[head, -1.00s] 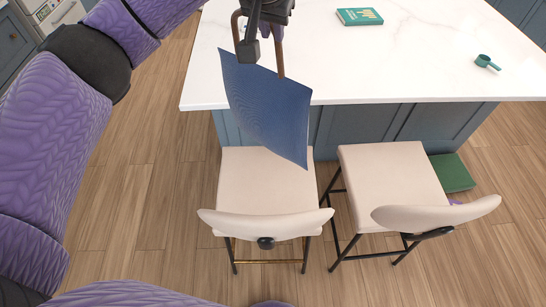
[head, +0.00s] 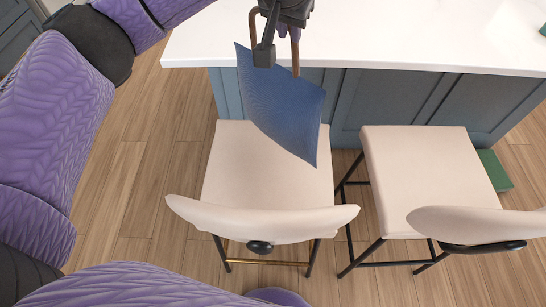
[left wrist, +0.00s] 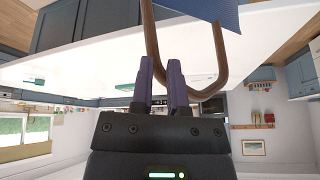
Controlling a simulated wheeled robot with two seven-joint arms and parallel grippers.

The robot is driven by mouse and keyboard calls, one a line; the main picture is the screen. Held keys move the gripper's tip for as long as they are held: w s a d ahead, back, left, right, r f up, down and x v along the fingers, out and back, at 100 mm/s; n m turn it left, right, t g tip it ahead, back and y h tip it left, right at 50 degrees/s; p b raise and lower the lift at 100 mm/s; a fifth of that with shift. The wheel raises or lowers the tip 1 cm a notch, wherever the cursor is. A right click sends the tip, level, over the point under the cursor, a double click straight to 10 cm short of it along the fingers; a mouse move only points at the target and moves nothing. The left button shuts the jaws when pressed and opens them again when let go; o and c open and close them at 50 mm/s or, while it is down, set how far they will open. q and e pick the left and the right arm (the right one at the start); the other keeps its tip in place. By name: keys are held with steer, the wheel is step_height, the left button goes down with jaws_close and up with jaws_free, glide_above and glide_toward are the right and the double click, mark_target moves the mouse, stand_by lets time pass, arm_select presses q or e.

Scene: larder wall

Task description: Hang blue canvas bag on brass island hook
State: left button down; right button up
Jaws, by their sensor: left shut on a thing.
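The blue canvas bag (head: 282,105) hangs tilted from my left gripper (head: 266,50) in the head view, over the left stool and in front of the island. My left gripper is shut on the bag's brown handle (head: 295,55). In the left wrist view the handle (left wrist: 221,60) loops by the gripper fingers (left wrist: 165,85), and part of the blue bag (left wrist: 205,10) shows at the top. I cannot make out the brass island hook in either view. My right gripper is not in view.
The island (head: 400,45) has a white top with an overhanging edge and blue-grey panels. A left stool (head: 262,185) and a right stool (head: 415,165) stand before it. A green box (head: 494,170) lies on the floor at right. Wood floor at left is clear.

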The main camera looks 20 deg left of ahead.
arm_select(q)
steer(key=shift+a+r+p, duration=0.1)
steer(key=shift+p, duration=0.2)
steer(key=a+m+h+p, duration=0.1)
steer(key=m+p, duration=0.1)
steer(key=m, duration=0.1)
steer(key=s+a+m+h+p, duration=0.1)
steer(key=a+m+p, duration=0.1)
steer(key=m+p, duration=0.1)
steer(key=s+a+m+h+p, duration=0.1)
steer(key=m+p, duration=0.2)
steer(key=shift+s+a+g, duration=0.1)
steer(key=shift+a+g, duration=0.05)
steer(key=shift+g, duration=0.15)
